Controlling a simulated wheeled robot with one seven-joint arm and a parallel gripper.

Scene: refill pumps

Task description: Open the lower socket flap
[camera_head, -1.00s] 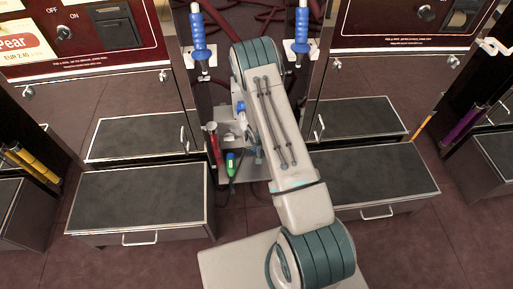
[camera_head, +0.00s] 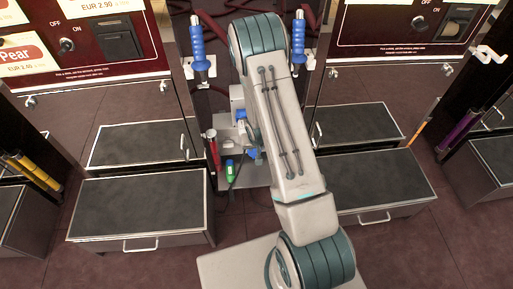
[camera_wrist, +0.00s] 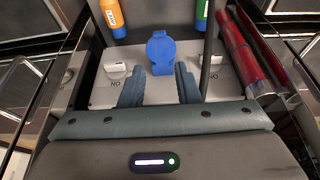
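A blue round socket flap (camera_wrist: 160,52) with a small tab on top shows in the wrist view, at the middle of a light grey panel (camera_wrist: 105,92). I cannot tell whether the flap is shut or raised. My gripper (camera_wrist: 160,87) is open, its two blue-grey fingers apart below the flap in the picture, one to either side, with nothing seen between them. Whether they touch the flap is unclear. In the head view my arm covers much of this spot, and the second socket cannot be made out.
White fittings marked "NO" (camera_wrist: 116,70) flank the flap. A red cylinder (camera_wrist: 240,50), an orange-and-blue handle (camera_wrist: 113,15) and a green handle (camera_wrist: 202,12) stand close by. Blue nozzles (camera_head: 198,45) hang above. Dark-topped steps (camera_head: 140,205) lie on both sides.

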